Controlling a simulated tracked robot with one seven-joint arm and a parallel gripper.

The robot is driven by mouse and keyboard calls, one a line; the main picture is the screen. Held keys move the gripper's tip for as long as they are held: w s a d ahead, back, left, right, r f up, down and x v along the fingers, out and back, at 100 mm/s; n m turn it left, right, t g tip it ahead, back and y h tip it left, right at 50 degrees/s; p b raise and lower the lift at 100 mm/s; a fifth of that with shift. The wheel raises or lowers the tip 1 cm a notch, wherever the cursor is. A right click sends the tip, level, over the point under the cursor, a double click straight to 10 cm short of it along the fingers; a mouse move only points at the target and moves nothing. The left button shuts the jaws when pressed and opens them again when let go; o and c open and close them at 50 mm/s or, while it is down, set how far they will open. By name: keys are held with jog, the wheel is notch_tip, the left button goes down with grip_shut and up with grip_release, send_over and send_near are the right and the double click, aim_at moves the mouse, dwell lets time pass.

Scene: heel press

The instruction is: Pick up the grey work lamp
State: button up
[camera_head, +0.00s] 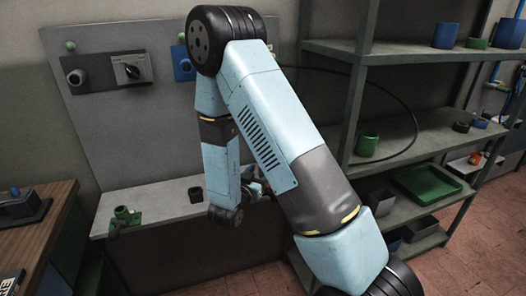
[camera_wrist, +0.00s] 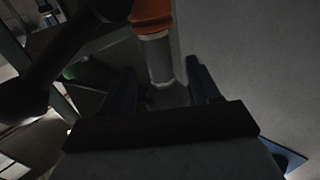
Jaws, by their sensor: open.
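My gripper (camera_wrist: 160,86) is open in the wrist view, its two dark fingers spread apart. A grey cylinder with an orange top (camera_wrist: 158,58) shows between and beyond the fingers. I cannot tell whether it is the grey work lamp or whether it touches a finger. In the head view my arm covers the middle of the bench, and only a dark bit of my gripper shows beside the wrist. I cannot pick out the grey work lamp for sure in that view.
At right a metal shelf holds a green cup (camera_head: 367,144) and a green tray (camera_head: 428,184). A wooden table (camera_head: 40,230) stands at left.

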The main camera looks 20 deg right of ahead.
jog(key=x, duration=0.2)
jog(key=r+x, duration=0.1)
jog(key=x, duration=0.1)
jog(key=shift+w+d, duration=0.1)
jog(key=shift+w, duration=0.05)
jog(key=shift+w+d, duration=0.3)
jog(key=shift+w, duration=0.1)
jog(key=shift+c, duration=0.2)
grip_shut()
